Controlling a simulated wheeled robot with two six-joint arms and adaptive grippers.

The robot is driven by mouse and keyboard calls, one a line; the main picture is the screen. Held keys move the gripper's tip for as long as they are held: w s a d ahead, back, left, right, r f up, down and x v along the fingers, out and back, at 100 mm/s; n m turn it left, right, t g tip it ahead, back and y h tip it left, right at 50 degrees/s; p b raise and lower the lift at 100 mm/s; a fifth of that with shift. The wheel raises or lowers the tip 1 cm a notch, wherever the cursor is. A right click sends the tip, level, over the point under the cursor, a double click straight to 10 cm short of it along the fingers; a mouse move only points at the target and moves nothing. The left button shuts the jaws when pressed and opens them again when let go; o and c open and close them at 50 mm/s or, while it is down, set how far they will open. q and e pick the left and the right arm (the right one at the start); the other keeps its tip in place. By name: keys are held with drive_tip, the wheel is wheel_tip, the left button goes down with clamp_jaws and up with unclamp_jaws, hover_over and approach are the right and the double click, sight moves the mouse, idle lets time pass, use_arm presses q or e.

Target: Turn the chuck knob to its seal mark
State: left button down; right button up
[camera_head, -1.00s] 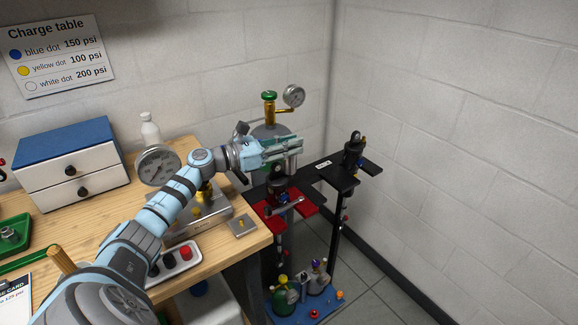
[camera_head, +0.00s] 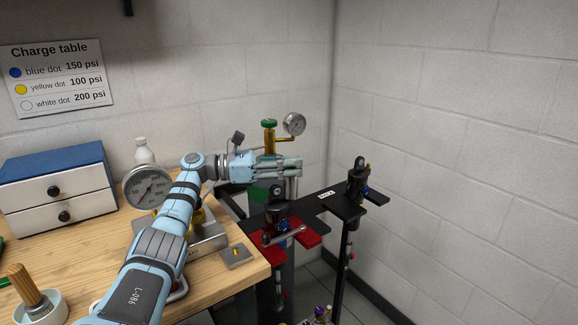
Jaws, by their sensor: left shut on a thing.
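My left gripper (camera_head: 289,168) reaches in from the left above the red-jawed vise (camera_head: 309,240). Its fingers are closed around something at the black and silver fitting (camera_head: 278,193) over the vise. I take the held piece to be the chuck knob, but the fingers hide most of it and no seal mark can be made out. My right gripper is not in view.
A green-topped brass valve (camera_head: 269,138) and a small gauge (camera_head: 294,124) stand behind the gripper. A large gauge (camera_head: 147,187) is on the wooden bench (camera_head: 105,245). A black stand (camera_head: 331,205) carries another black unit (camera_head: 357,178) to the right.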

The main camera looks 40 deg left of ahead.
use_arm(q)
drive_tip(key=c, duration=1.3)
unclamp_jaws()
drive_tip(key=shift+f, duration=0.2)
drive_tip(key=shift+r, duration=0.1)
wheel_tip(320, 180, up, 10)
drive_tip(key=shift+f, duration=0.1)
drive_tip(key=shift+w, duration=0.1)
